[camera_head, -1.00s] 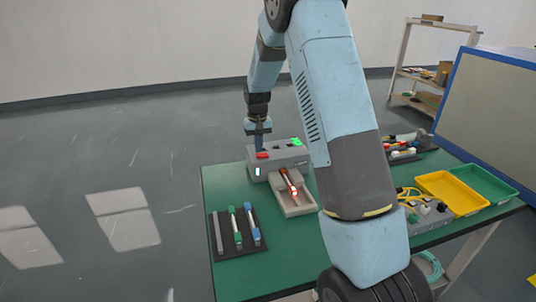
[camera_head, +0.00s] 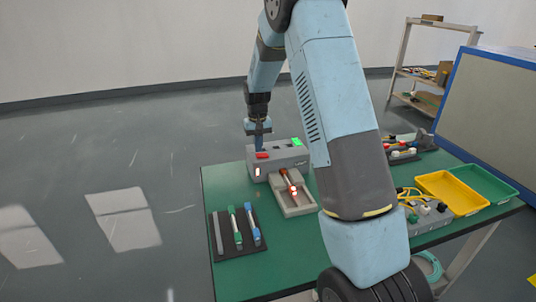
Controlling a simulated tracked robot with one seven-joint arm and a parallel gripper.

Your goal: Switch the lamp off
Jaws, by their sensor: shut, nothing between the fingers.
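A grey control box (camera_head: 279,162) stands near the far left corner of the green table. It has a red button (camera_head: 262,155) and a bright green button (camera_head: 296,142) on top, and a small lit white rocker or lamp (camera_head: 257,171) on its front. A grey cradle (camera_head: 299,205) in front of the box holds a tube-like piece (camera_head: 289,185) with a red glow on it. My gripper (camera_head: 258,146) points down at the back of the box, close behind the red button. It is shut and empty. Whether its tips touch the box cannot be told.
A dark tray (camera_head: 222,246) with green and blue tools lies at the front left. A yellow bin (camera_head: 451,193), a green bin (camera_head: 485,183) and a grey socket block (camera_head: 432,218) with cables are at right. My arm hides the table's middle.

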